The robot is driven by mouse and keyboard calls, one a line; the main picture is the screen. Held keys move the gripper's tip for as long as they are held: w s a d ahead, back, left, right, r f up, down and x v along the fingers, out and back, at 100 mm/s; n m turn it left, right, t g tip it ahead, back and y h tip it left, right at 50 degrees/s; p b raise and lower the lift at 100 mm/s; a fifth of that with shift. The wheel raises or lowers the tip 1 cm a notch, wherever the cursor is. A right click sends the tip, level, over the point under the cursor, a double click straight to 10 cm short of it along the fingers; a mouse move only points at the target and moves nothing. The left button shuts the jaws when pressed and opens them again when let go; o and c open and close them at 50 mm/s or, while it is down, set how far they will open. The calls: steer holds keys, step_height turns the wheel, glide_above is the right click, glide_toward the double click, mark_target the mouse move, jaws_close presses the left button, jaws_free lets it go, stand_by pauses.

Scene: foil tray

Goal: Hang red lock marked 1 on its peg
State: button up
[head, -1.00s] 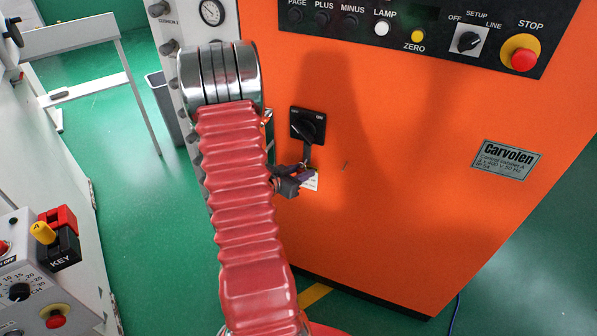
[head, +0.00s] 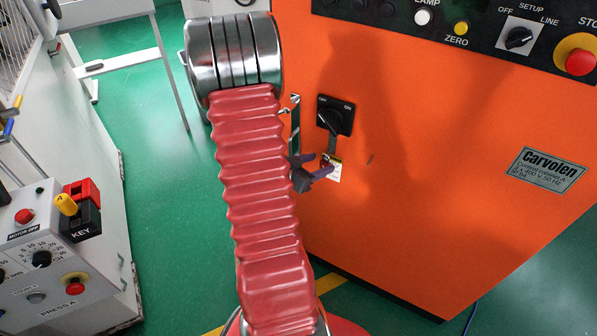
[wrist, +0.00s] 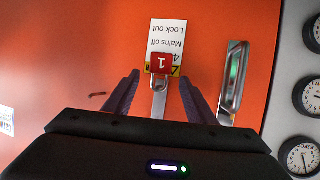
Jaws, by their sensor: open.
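The red lock marked 1 (wrist: 161,64) shows in the wrist view in front of the orange cabinet, over the lower part of a white and yellow label, with its number upside down. A grey metal piece (wrist: 159,97) runs from it toward my gripper; I cannot tell whether this is shackle or hasp. My gripper (wrist: 158,79) is open, one purple-grey finger on each side of the lock and apart from it. In the head view my gripper (head: 322,167) is just below the black rotary switch (head: 335,115), partly hidden by my arm.
The orange cabinet (head: 440,190) fills the right. A metal handle (wrist: 234,82) stands beside the lock, close to one finger. Round gauges (wrist: 301,158) show at the wrist view's right edge. A grey console (head: 60,245) is at left, with clear green floor (head: 165,215) between.

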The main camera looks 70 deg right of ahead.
steer(key=v, duration=0.9)
steer(key=shift+a, duration=0.3)
steer(key=shift+w, duration=0.15)
